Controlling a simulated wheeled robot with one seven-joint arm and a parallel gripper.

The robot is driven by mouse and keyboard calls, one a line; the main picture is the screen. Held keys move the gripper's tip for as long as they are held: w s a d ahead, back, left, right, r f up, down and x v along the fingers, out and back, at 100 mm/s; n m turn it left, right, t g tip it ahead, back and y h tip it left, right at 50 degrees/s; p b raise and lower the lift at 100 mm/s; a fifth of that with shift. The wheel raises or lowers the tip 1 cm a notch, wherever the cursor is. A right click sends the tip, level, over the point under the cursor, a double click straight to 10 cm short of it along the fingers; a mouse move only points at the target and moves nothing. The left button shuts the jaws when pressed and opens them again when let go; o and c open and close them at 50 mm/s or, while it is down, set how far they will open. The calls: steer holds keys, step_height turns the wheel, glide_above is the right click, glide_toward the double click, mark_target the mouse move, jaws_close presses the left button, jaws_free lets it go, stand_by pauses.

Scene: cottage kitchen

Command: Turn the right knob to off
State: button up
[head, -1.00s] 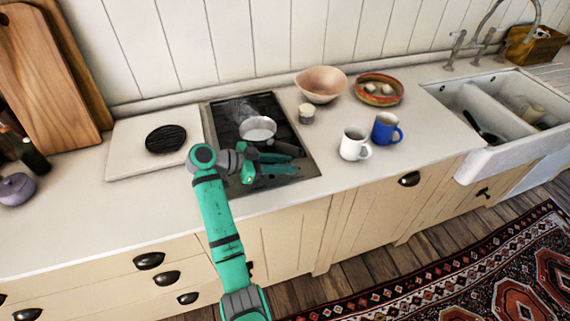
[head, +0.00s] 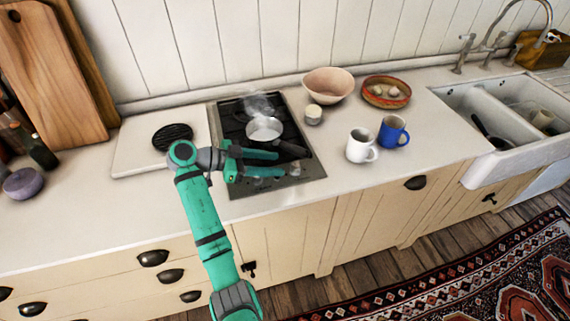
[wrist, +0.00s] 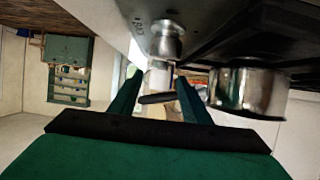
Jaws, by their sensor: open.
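The black hob (head: 230,112) has a steel front strip. The right knob (head: 294,169) shows small on this strip, just beyond the tips of my gripper (head: 281,163). My gripper is open and reaches rightward low over the front of the hob. In the wrist view a metal knob (wrist: 167,42) stands close on the steel strip, beside printed marks.
A steaming steel pan (head: 264,128) stands on the hob, its dark handle (head: 291,148) pointing toward the front right, close to my upper finger. A white mug (head: 360,147) and a blue mug (head: 392,132) stand right of the hob. The front counter edge is clear.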

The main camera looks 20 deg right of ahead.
steer(key=shift+v, duration=2.15)
steer(key=shift+w+f, duration=0.1)
